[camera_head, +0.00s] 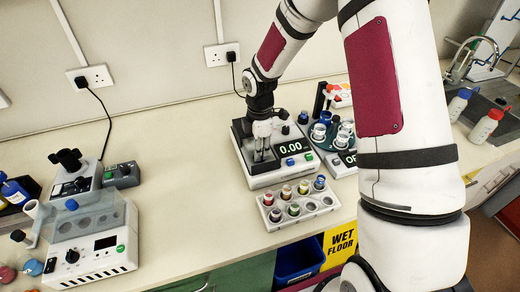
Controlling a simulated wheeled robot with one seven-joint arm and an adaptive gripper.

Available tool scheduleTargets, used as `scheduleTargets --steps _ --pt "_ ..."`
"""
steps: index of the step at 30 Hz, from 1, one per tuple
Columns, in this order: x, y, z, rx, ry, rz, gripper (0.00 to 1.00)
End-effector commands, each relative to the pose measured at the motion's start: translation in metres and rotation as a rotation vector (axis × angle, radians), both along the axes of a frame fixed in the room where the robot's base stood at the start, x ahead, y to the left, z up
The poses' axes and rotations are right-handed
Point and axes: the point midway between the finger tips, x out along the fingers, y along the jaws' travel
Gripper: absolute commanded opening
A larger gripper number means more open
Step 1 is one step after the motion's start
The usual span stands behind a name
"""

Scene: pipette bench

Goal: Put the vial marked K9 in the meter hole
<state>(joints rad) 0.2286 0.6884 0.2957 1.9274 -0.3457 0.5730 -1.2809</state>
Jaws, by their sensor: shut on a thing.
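The meter (262,182) is a white and dark box with a lit display reading 0.00, standing near the back of the bench. My gripper (261,152) points down over the meter's left part, with its fingers close to the top. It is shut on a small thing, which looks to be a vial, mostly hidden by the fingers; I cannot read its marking. The meter hole is not clearly visible behind the fingers. A grey vial rack (300,221) stands in front of the meter with several colour-capped vials and two empty-looking places at the front right. Their labels are too small to read.
A second device (345,170) with a display and round cups stands right of the meter, partly behind my arm. A white block heater (90,262) and a small grey device (75,180) stand at left. Bench between them and the rack is clear.

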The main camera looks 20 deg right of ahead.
Motion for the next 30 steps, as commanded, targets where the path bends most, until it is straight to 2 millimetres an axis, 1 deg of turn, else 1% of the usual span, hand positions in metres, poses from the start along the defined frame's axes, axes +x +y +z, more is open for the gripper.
scheduleTargets --steps 8,15,16,18,26,30 --pt "0.0005 -0.0001 -0.0022 0.0 -0.002 0.0 0.01" --pt "0.0004 0.0 -0.0088 0.0 -0.001 0.0 0.01" --pt "0.0004 0.0 -0.0086 0.0 -0.001 0.0 0.24" --pt "0.0003 0.0 -0.0082 0.0 -0.001 0.0 0.39" --pt "0.0003 0.0 -0.008 0.0 -0.001 0.0 0.39" --pt "0.0003 -0.0001 -0.0024 0.0 -0.003 -0.001 0.39"
